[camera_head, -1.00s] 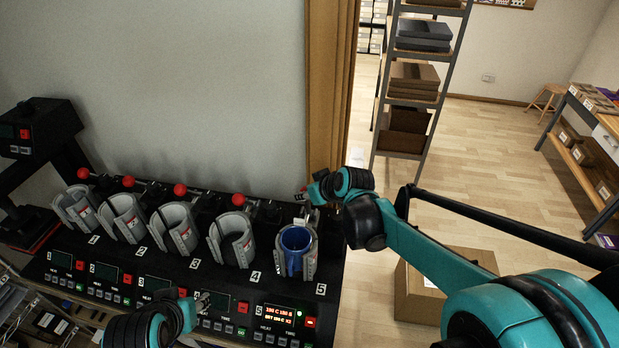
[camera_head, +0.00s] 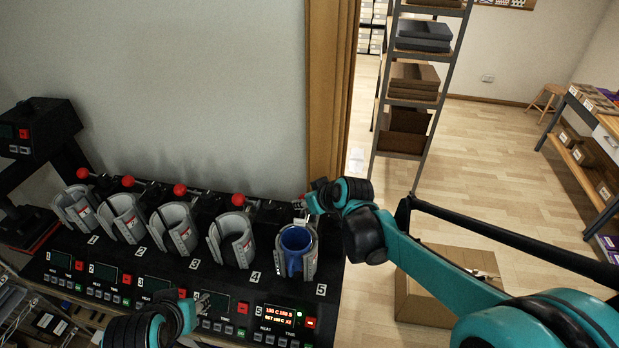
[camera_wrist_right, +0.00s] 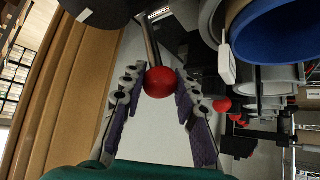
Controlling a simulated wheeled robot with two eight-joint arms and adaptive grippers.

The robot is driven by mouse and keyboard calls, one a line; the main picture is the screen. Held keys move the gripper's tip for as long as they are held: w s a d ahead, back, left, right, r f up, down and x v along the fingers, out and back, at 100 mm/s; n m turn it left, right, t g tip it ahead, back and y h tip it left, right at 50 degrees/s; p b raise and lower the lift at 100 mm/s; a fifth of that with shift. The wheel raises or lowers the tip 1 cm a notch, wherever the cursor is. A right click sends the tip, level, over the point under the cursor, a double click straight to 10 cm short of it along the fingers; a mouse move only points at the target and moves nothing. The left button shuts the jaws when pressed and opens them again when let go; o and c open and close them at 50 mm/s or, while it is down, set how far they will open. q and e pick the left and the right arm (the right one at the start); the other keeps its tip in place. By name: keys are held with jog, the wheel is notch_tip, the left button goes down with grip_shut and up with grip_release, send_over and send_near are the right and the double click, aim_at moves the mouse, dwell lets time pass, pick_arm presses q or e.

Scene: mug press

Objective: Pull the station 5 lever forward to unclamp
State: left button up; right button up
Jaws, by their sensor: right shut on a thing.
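The station 5 clamp (camera_head: 310,262) is at the right end of the black press and holds a blue mug (camera_head: 295,240). The mug also shows in the right wrist view (camera_wrist_right: 275,35). My right gripper (camera_head: 306,205) is behind the clamp, at the station 5 lever. In the right wrist view the lever's red ball knob (camera_wrist_right: 159,82) sits between the two fingers of my right gripper (camera_wrist_right: 160,90), which is shut on it. The lever's metal rod (camera_wrist_right: 150,42) runs away from the knob. My left gripper (camera_head: 200,302) is low over the control panels; its fingers are too small to read.
Stations 1 to 4 have empty grey clamps, such as station 4's (camera_head: 232,240), with red-knobbed levers behind. A lit station 5 display (camera_head: 280,315) is in front. A wooden post (camera_head: 330,90) stands behind the press, and a cardboard box (camera_head: 425,300) is on the floor right.

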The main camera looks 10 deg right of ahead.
jog(key=o, duration=0.8)
jog(key=shift+r, duration=0.1)
jog(key=r+p, duration=0.1)
jog(key=r, duration=0.1)
jog(key=s+r+p, duration=0.1)
jog(key=r+p, duration=0.3)
jog(key=shift+s+d+r, duration=0.15)
jog(key=shift+d, duration=0.1)
jog(key=p+v, duration=0.4)
jog(key=v, duration=0.2)
dwell(0.4)
